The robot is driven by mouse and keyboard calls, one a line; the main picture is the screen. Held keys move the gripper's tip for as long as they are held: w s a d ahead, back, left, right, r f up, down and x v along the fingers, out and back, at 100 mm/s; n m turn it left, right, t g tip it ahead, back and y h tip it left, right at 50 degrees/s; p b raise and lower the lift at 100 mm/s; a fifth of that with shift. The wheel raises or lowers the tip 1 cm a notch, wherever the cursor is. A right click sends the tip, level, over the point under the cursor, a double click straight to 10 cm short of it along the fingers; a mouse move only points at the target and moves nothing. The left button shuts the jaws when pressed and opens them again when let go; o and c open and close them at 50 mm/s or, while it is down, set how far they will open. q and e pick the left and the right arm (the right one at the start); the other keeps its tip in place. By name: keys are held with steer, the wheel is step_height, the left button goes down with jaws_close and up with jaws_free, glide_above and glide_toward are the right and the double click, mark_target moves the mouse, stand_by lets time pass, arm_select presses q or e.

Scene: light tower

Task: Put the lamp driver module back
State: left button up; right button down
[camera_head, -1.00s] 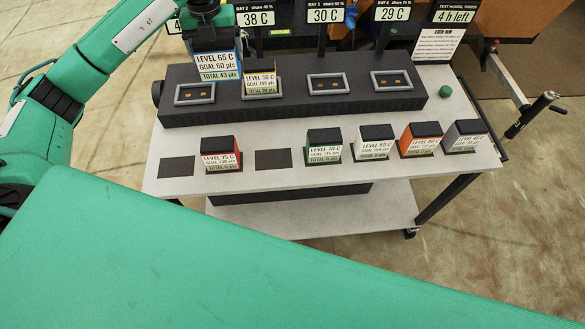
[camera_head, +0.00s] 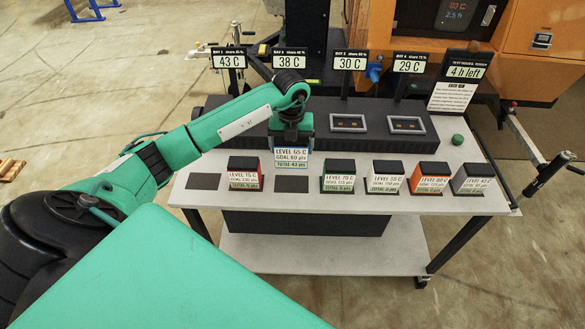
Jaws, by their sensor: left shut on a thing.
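My left gripper (camera_head: 292,133) is shut on the lamp driver module (camera_head: 292,160) labelled LEVEL 65 C, GOAL 60 pts, TOTAL 43 pts. The module is upright with its label facing me, just behind and above an empty dark pad (camera_head: 292,185) on the white table (camera_head: 330,205). I cannot tell how high above the pad it is. Another empty dark pad (camera_head: 203,184) is at the far left. My forearm and gripper hide the left bays of the dark dock and the LEVEL 50 C module. My right gripper is out of view.
A red module (camera_head: 244,172) stands between the two pads. Green (camera_head: 339,174), white (camera_head: 383,174), orange (camera_head: 427,176) and grey (camera_head: 470,177) modules stand to the right. The dock's two right bays (camera_head: 347,123) (camera_head: 406,124) are empty. A green button (camera_head: 457,139) sits at right.

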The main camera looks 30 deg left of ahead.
mark_target(292, 160)
arm_select(q)
step_height(292, 160, down, 6)
steer(key=shift+f+p, duration=0.15)
steer(key=shift+p, duration=0.4)
step_height(292, 160, down, 4)
steer(key=shift+f+p, duration=0.1)
steer(key=shift+p, duration=0.4)
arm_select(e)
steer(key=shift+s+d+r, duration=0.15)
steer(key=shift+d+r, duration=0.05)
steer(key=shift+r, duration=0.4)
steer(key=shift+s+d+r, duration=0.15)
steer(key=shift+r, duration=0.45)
arm_select(q)
steer(key=shift+f, duration=0.1)
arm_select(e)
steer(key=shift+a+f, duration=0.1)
arm_select(q)
steer(key=o, duration=1.3)
